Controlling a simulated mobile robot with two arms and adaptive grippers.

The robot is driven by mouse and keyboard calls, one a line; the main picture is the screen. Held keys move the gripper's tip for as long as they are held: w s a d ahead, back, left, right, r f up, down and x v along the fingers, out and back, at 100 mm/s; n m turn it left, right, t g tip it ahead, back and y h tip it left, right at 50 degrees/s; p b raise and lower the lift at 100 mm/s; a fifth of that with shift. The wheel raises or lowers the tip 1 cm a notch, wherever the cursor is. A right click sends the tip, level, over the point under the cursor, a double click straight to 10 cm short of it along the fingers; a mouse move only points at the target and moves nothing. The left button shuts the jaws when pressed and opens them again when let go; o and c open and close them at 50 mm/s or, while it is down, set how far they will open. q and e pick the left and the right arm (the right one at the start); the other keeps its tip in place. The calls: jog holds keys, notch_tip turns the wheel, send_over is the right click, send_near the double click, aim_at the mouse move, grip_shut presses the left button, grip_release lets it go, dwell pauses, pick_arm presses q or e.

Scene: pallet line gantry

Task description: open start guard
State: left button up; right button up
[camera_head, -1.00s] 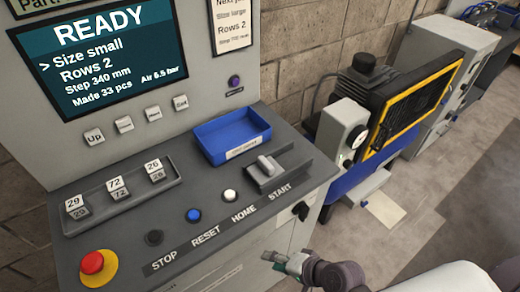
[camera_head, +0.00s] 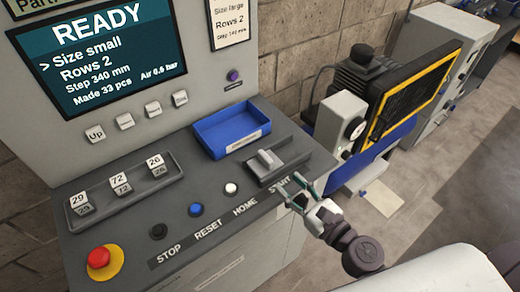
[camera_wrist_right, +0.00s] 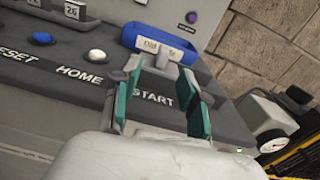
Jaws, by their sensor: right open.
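The start guard (camera_head: 267,161) is a small grey cover with a raised tab, on the right part of the console panel above the START label. In the head view it lies flat and looks closed. My right gripper (camera_head: 302,188) is open and empty, just in front of the panel's edge by the START label, short of the guard. Its two green-padded fingers also show in the right wrist view (camera_wrist_right: 160,100), spread on either side of the START label. My left gripper is not in view.
A blue tray (camera_head: 207,149) sits behind the guard. The white HOME button (camera_head: 231,188), blue RESET button (camera_head: 196,210) and dark STOP button (camera_head: 158,231) are to the left. A red emergency button (camera_head: 99,258) is at the front left. A machine with a yellow-framed panel (camera_head: 415,92) stands at right.

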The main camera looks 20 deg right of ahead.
aim_at(260, 150)
jog(key=shift+m, duration=0.5)
jog(key=p+x, duration=0.1)
jog(key=x, duration=0.3)
jog(key=p+x, duration=0.2)
jog(key=x, duration=0.2)
jog(key=p+x, duration=0.1)
jog(key=x, duration=0.3)
jog(key=shift+w+d, duration=0.3)
jog(key=shift+w, duration=0.1)
jog(key=shift+w+a+p, duration=0.25)
jog(key=shift+w+p, duration=0.1)
jog(key=shift+w, duration=0.3)
jog(key=shift+c, duration=0.4)
grip_shut()
